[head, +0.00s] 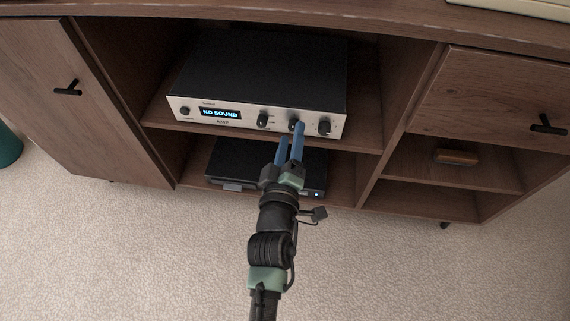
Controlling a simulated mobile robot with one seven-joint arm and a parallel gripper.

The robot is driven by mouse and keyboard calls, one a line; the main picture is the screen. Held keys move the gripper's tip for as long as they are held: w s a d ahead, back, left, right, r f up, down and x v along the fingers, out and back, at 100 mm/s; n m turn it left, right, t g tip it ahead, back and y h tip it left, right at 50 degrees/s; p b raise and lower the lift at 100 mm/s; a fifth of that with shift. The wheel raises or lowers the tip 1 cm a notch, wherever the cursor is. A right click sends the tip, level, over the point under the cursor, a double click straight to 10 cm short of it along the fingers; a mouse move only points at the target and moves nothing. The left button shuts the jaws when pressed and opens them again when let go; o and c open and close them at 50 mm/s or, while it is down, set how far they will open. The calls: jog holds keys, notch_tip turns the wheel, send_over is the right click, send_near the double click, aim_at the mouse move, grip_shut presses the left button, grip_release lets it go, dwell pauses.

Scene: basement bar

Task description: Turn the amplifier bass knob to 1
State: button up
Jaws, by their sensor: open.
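The amplifier (258,75) sits on the upper middle shelf of the wooden cabinet. It has a black top and a silver front, with a lit display (220,113) reading "NO SOUND". A small knob (185,111) is at the left of its front, and larger black knobs show at the right, such as the left one (262,120) and the right one (324,126). My gripper (292,130) has blue fingers, open, with the tips at the middle knob (292,124), which they partly hide. I cannot tell if they touch it. The knob labels are too small to read.
A black box-shaped device (230,160) sits on the shelf below, partly behind my gripper. The left door (75,70) and right drawer (495,100) have black handles. A small brown object (456,157) lies on the right shelf. The carpet (400,270) in front is clear.

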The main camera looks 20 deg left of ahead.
jog(key=p+v, duration=0.3)
jog(key=v, duration=0.8)
jog(key=shift+s, duration=0.15)
